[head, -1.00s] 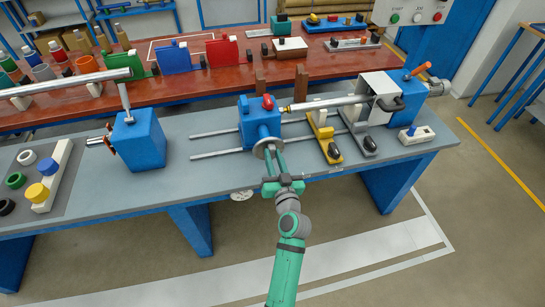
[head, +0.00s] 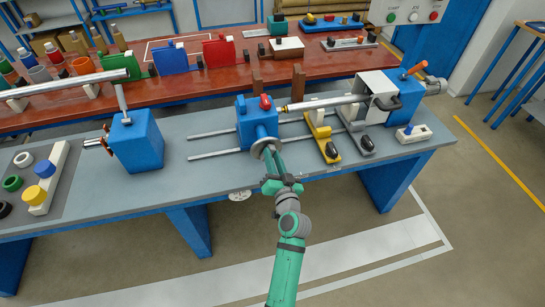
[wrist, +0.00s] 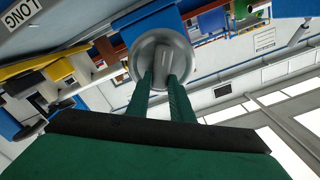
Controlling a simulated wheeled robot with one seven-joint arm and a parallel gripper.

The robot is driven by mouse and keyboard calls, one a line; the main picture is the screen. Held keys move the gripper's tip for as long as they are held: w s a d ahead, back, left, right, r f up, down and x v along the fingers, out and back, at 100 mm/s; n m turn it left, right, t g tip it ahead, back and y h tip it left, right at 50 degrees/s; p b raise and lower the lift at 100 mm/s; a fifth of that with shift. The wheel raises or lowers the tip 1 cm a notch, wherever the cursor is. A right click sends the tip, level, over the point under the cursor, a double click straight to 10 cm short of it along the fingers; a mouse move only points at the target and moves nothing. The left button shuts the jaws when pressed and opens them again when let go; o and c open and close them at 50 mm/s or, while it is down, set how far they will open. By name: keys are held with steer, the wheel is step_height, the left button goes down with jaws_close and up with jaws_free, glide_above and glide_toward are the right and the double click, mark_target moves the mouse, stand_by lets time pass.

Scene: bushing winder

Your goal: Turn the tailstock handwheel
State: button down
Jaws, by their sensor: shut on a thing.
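The tailstock handwheel (head: 258,149) is a grey metal disc on the front of the blue tailstock (head: 258,119), at the middle of the bench in the head view. In the wrist view the handwheel (wrist: 142,52) faces me as a round grey disc with a raised centre piece. My gripper (head: 272,159) is in front of it, and its green fingers reach the disc. In the wrist view my gripper (wrist: 165,80) is shut on the handwheel's centre part, one finger on each side. The exact contact is partly hidden by the fingers. A red knob (head: 266,102) tops the tailstock.
The tailstock sits on two rails (head: 212,154). To its right are a yellow clamp (head: 321,137) and a grey clamp (head: 360,138). A blue post (head: 135,141) holding a long bar stands at left.

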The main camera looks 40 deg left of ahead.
steer(key=c, duration=1.6)
jaws_free()
steer(key=shift+o, duration=0.2)
steer(key=v, duration=1)
steer(key=shift+s+d, duration=0.25)
steer(key=shift+d, duration=0.05)
steer(key=s+d+f+m+t+h, duration=0.1)
steer(key=s+d+f+m+h, duration=0.1)
steer(key=s+d+f+h, duration=0.45)
steer(key=s+d+f+m+t+h, duration=0.25)
steer(key=s+d+f, duration=0.2)
steer(key=d, duration=0.55)
steer(key=s+d+r+h, duration=0.2)
steer(key=s+d+r, duration=0.2)
steer(key=s, duration=0.5)
steer(key=s+d+r+h, duration=0.2)
steer(key=s+d+r, duration=0.2)
steer(key=s, duration=0.6)
steer(key=d+n, duration=0.1)
steer(key=d, duration=0.1)
steer(key=shift+d+h, duration=0.3)
